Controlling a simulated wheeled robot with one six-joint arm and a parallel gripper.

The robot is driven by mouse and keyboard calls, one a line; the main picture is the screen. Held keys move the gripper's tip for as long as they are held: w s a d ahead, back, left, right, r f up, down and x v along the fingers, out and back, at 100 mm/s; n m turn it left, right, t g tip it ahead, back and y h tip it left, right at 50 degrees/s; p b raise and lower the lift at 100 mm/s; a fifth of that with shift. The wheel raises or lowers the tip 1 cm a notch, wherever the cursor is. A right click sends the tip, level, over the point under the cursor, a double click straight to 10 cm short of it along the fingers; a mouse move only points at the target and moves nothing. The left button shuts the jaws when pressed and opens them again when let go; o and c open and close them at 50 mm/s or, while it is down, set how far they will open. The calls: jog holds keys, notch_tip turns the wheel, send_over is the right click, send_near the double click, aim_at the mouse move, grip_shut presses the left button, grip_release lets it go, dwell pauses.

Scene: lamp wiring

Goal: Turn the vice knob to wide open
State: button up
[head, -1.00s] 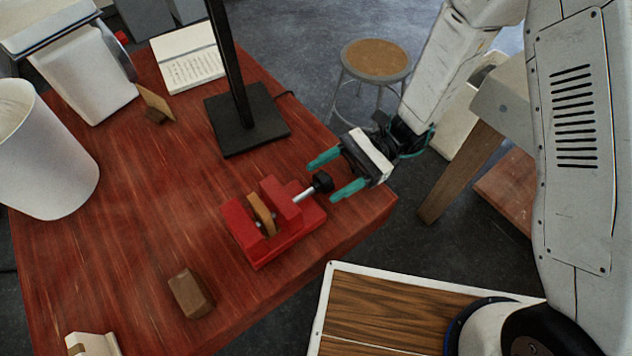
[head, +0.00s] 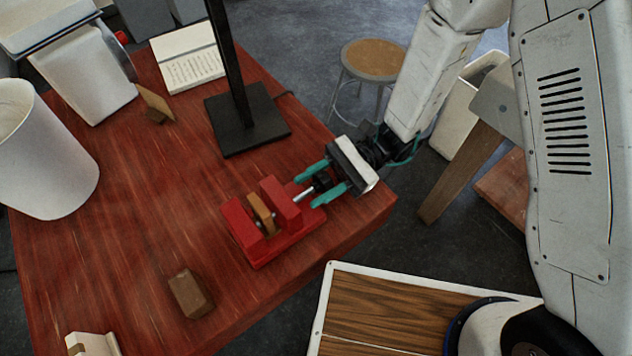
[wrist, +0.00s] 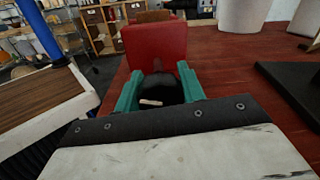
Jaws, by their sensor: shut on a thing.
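The red vice (head: 272,224) sits on the red table near its front right edge; it also shows in the wrist view (wrist: 155,45). A tan piece (head: 261,213) stands between its jaws. The black vice knob (head: 322,181) is at the end of a silver screw (head: 304,194) on the vice's right side. My gripper (head: 313,186) has its teal fingers on both sides of the knob and is shut on it. In the wrist view the dark knob (wrist: 160,90) lies between the fingertips, partly hidden by the gripper body.
A black lamp base with a post (head: 247,122) stands behind the vice. A brown block (head: 190,294) lies at the front left. A white lampshade (head: 45,155) stands at the far left, and an open book (head: 190,62) lies at the back. A stool (head: 375,60) is beyond the table.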

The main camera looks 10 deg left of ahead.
jog(key=shift+n, duration=0.4)
jog(key=shift+w, duration=0.1)
jog(key=o, duration=0.9)
jog(key=shift+o, duration=0.2)
jog(key=shift+v, duration=3.85)
